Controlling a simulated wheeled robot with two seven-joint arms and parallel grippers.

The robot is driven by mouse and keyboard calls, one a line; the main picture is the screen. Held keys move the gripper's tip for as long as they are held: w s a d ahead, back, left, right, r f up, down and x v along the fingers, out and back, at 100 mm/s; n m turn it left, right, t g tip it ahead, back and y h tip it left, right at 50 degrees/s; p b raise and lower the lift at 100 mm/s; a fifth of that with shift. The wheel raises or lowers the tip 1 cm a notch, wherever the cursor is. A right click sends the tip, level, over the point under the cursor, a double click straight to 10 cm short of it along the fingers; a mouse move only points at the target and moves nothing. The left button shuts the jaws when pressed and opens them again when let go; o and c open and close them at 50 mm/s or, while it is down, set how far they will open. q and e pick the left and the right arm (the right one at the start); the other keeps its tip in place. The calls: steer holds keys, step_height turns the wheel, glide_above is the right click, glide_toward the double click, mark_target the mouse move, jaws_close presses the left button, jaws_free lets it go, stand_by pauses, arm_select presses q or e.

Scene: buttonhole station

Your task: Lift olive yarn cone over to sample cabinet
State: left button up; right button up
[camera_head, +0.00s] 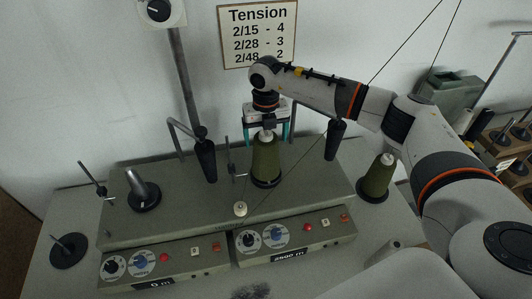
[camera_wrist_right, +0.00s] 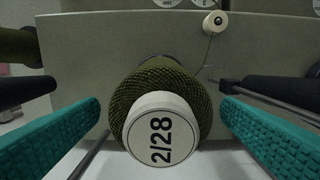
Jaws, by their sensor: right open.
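An olive yarn cone (camera_head: 265,163) stands upright on a dark base on the grey machine. In the right wrist view its top (camera_wrist_right: 160,130) shows a white cap marked 2/28. My right gripper (camera_head: 267,131) is directly above this cone, pointing down. Its teal fingers are open, one on each side of the cone's top, with visible gaps in the wrist view. A second olive cone (camera_head: 376,179) stands to the right on a dark disc. A brown wooden unit (camera_head: 497,152) at the far right may be the sample cabinet; I cannot tell. My left gripper is out of view.
A metal post with a dark grip (camera_head: 205,160) stands left of the cone, and another dark grip (camera_head: 335,140) hangs to its right. An empty spindle (camera_head: 142,190) is on the machine's left. Thread runs to a small white guide (camera_head: 240,209). The tension sign (camera_head: 258,32) is behind.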

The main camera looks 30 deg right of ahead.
steer(key=shift+c, duration=0.5)
steer(key=c, duration=1.4)
steer(key=shift+r, duration=0.1)
